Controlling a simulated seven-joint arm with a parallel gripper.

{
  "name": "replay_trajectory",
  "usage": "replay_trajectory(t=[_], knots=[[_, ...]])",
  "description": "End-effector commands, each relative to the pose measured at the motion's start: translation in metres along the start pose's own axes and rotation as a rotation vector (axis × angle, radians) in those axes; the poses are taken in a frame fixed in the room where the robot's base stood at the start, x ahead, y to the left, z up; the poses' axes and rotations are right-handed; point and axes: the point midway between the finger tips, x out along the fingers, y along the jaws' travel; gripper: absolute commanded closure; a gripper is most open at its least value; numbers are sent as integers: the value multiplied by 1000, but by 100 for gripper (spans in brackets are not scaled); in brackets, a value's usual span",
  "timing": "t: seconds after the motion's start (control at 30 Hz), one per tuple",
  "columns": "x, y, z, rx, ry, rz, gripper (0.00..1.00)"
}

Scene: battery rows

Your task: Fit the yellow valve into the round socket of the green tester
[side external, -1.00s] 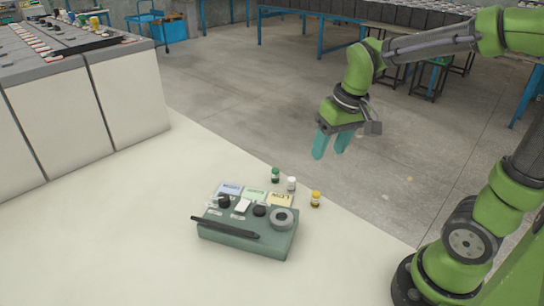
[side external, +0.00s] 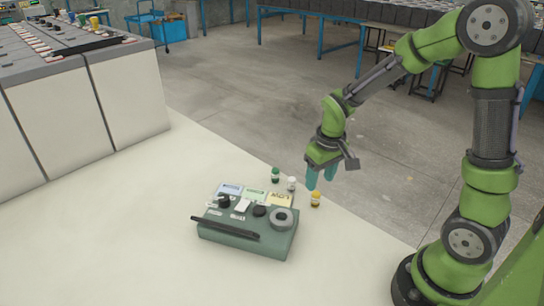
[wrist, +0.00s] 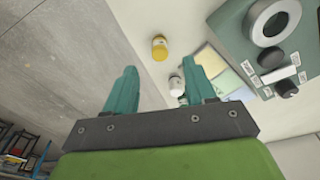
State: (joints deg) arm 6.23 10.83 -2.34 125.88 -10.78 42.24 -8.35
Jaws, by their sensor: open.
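The yellow valve (side external: 315,199), small with a yellow top, stands on the white table to the right of the green tester (side external: 245,245). It also shows in the wrist view (wrist: 160,47), beyond my fingertips. The tester's round socket (side external: 282,218) is a grey ring with a dark middle at its right end; it shows in the wrist view too (wrist: 271,20). My gripper (side external: 321,178) is open and empty, with teal fingers pointing down, just above the yellow valve and apart from it.
A white valve (side external: 292,184) and a green valve (side external: 275,174) stand close to the yellow one. A black bar (side external: 225,228) lies along the tester's front. The table's edge runs just behind the valves. The table left of the tester is clear.

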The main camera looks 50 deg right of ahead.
Motion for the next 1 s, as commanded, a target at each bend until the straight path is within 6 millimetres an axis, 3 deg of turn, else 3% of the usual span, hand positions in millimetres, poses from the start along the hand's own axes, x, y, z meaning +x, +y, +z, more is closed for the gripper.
replay_trajectory(t=[0.33, 0.63, 1.0], knots=[[46, 0, 1, 1, -5, 0, 45], [51, 0, 0, 1, 0, 0, 45], [50, 0, 0, 1, 0, 0, 100]])
